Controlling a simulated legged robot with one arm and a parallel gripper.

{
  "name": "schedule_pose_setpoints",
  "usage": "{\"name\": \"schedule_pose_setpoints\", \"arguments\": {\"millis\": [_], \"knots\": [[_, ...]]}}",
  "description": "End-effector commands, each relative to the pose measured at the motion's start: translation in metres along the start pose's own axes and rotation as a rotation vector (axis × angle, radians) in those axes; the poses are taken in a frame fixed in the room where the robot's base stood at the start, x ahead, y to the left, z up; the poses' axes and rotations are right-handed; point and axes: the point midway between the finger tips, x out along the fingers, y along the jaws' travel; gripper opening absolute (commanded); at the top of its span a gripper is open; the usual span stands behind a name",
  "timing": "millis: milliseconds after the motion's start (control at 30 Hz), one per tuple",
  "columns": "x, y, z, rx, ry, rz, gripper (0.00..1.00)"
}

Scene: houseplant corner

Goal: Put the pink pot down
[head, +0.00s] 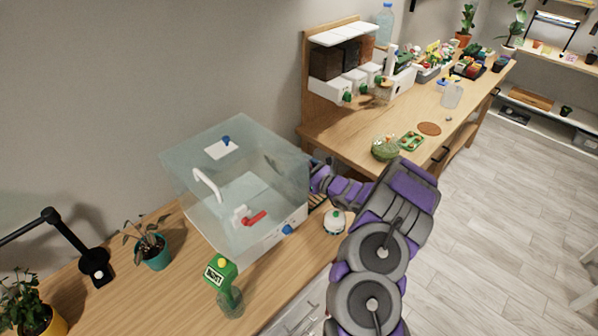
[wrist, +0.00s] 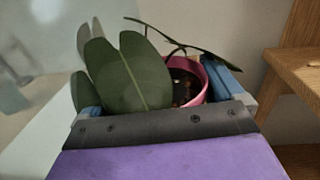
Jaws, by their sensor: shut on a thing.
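The pink pot (wrist: 204,80) shows in the wrist view, with dark soil and a plant with broad green leaves (wrist: 130,80). The leaves cover much of the pot's left side, and its base is hidden behind my gripper's dark front edge. My gripper (wrist: 152,84) is shut on the pot, with blue fingers at either side. In the head view my purple and grey arm reaches to the right side of the clear tank. I cannot make out the pot there.
The clear tank (head: 190,170) with a tap stands on the wooden counter (head: 175,290). A green spray bottle (head: 229,300), a teal-potted plant (head: 154,252) and a white round device (head: 335,222) are nearby. A dispenser rack (head: 340,88) stands behind.

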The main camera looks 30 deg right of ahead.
Motion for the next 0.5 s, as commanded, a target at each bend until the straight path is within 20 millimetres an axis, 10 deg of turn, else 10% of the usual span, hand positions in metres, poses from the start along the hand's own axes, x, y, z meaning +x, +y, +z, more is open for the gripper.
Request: {"name": "schedule_pose_setpoints", "arguments": {"millis": [267, 300, 500], "knots": [[-0.0013, -0.0022, -0.0100, 0.001, 0.000, -0.002, 0.52], [-0.0012, -0.0021, -0.0102, 0.001, 0.001, -0.002, 0.98], [-0.0004, -0.0006, -0.0095, 0.000, 0.001, -0.001, 1.00]]}}
